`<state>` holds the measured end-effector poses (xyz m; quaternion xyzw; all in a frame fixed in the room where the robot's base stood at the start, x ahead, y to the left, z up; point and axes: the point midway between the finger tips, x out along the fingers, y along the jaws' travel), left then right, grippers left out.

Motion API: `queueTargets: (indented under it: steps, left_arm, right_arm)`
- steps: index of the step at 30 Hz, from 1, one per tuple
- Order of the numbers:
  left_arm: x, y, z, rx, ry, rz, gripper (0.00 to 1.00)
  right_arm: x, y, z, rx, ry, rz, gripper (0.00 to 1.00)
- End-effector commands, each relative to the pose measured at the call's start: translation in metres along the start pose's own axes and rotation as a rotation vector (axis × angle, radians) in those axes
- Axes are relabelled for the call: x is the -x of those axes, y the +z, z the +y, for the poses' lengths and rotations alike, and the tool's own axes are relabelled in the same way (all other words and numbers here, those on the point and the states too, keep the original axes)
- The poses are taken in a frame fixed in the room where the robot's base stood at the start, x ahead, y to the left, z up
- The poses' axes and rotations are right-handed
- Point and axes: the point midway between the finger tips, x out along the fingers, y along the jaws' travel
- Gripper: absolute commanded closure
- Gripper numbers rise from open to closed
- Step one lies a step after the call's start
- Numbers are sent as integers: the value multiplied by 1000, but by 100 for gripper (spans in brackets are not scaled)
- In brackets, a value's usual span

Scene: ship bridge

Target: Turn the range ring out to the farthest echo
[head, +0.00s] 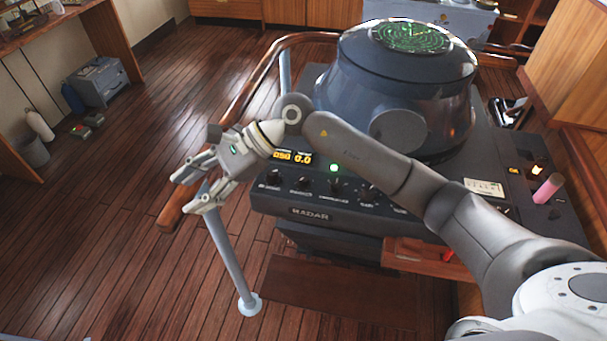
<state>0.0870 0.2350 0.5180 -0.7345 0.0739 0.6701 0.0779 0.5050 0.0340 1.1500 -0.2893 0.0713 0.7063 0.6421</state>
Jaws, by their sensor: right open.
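I cannot read which knob is the range ring. The round green radar screen (412,36) sits on top of the dark hood (400,75). A small display (293,157) shows amber digits, partly hidden by my right arm. My left gripper is not in view.
A wooden handrail (235,105) on a grey post (230,255) curves around the console's left side. A pink handle (548,188) stands on the right panel. A bin (32,150) and a grey case (98,82) stand at left.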

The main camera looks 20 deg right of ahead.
Motion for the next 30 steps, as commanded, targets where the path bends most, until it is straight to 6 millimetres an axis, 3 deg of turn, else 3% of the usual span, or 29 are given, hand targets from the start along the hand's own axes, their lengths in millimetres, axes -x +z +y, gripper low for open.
queueTargets:
  steps: [3, 6, 9, 12, 15, 20, 30]
  left_arm:
    - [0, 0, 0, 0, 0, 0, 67]
    - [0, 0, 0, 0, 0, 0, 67]
    - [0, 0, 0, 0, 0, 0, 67]
    - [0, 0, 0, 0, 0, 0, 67]
    - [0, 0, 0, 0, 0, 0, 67]
    - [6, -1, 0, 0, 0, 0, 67]
    - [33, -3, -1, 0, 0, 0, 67]
  right_arm:
    - [37, -58, -6, 149, 125, 313, 52]
    - [83, -98, -11, 220, 237, 553, 52]
    - [131, -124, -15, 244, 332, 742, 52]
    - [168, -136, -16, 244, 402, 866, 52]
    - [188, -142, -16, 237, 441, 931, 52]
    - [191, -151, -12, 229, 460, 951, 52]
    - [159, -199, 4, 229, 459, 945, 52]
